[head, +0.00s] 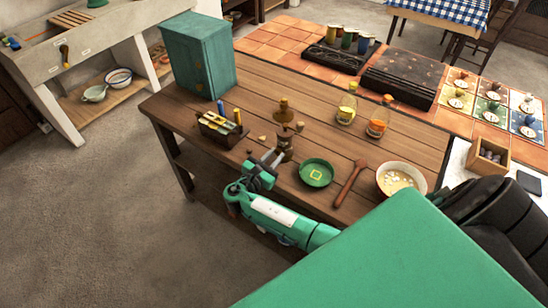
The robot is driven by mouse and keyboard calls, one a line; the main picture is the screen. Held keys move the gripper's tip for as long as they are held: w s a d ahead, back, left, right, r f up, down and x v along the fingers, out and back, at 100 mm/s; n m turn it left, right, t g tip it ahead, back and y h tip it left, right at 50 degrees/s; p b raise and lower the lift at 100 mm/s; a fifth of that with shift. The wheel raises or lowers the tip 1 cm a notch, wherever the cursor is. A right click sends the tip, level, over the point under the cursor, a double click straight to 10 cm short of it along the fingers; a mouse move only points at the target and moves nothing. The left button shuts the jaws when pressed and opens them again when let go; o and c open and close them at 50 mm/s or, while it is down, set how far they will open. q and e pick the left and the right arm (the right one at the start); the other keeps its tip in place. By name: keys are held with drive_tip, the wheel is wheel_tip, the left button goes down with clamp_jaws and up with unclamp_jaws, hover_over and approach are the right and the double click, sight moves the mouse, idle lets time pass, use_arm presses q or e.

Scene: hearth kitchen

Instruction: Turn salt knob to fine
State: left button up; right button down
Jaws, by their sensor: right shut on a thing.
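A brown mill with a brass-coloured top (284,114) and a darker body (286,142) stands upright near the front edge of the wooden table. I take it for the salt mill. My right gripper (273,158) is at the lower left of the mill and appears shut on its lower part. The fingertips and the knob's setting marks are too small to make out. My left gripper is not in view.
Left of the mill is a dark caddy (217,127) with several upright items. Right are a green dish (316,173), a wooden spoon (350,183) and a bowl (380,178). A teal cabinet (197,55) stands behind. The table (300,90) is clear behind the mill.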

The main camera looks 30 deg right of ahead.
drive_tip(key=m+b, duration=0.3)
drive_tip(key=m, duration=0.2)
drive_tip(key=shift+f, duration=0.15)
drive_tip(key=m+b, duration=0.2)
drive_tip(key=m, duration=0.2)
drive_tip(key=shift+w+b, duration=0.1)
drive_tip(key=shift+b, duration=0.3)
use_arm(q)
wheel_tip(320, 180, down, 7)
use_arm(e)
drive_tip(key=shift+m+b, duration=0.4)
drive_tip(key=m+b, duration=0.3)
drive_tip(key=shift+m+b, duration=0.4)
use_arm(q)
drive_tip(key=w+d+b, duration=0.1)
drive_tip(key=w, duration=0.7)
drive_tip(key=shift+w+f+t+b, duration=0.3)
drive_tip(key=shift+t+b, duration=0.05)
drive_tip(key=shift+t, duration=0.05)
use_arm(e)
drive_tip(key=shift+r+m, duration=0.2)
drive_tip(key=shift+m, duration=0.7)
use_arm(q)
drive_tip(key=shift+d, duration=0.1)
use_arm(e)
drive_tip(key=c, duration=1.2)
unclamp_jaws()
drive_tip(key=shift+a, duration=0.15)
